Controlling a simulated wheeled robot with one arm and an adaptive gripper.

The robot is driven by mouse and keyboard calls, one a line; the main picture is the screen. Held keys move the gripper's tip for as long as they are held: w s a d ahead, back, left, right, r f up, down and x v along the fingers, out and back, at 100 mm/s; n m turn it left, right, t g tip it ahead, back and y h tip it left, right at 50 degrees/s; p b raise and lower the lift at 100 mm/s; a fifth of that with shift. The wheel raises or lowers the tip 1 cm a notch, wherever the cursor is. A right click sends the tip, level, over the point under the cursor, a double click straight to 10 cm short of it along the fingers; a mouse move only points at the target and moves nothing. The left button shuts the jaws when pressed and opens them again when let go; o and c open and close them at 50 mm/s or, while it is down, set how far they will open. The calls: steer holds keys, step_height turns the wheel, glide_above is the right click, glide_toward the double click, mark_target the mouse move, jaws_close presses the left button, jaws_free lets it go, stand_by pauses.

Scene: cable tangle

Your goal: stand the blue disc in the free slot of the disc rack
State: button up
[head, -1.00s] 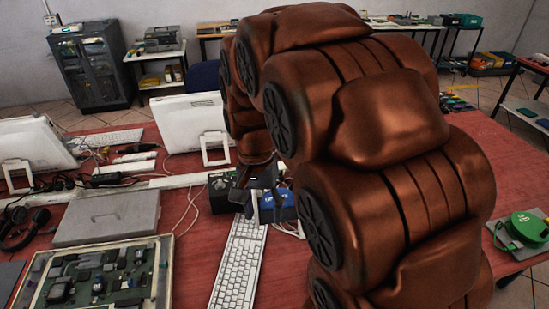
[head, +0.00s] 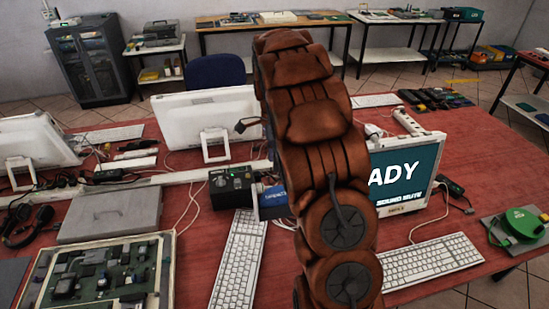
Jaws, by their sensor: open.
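I cannot make out a blue disc or a disc rack in the head view; my arm hides part of the table's middle. My gripper (head: 248,124) is mostly hidden behind my copper arm. Only a small dark finger part shows at the arm's left side, in front of the middle white monitor. I see nothing held in the part that shows.
A blue box (head: 272,196) with white lettering stands beside a black box (head: 230,188), partly behind my arm. Keyboards (head: 240,258), a circuit board (head: 95,280), a lit screen (head: 405,170) and a green reel (head: 519,225) crowd the red table (head: 470,150).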

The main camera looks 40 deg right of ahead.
glide_above(277, 187)
steer(key=w, duration=0.1)
steer(key=shift+w+x, duration=0.45)
steer(key=shift+x, duration=1.8)
steer(key=shift+d+b+x, duration=0.15)
steer(key=shift+b+x, duration=0.4)
steer(key=shift+x, duration=0.35)
steer(key=shift+d+b+x, duration=0.15)
steer(key=shift+b+x, duration=0.35)
steer(key=shift+x, duration=0.45)
steer(key=shift+d+b+x, duration=0.2)
steer(key=shift+b+x, duration=0.35)
steer(key=shift+x, duration=0.35)
steer(key=shift+w, duration=0.15)
jaws_close()
steer(key=p+v, duration=0.2)
steer(key=v, duration=1.1)
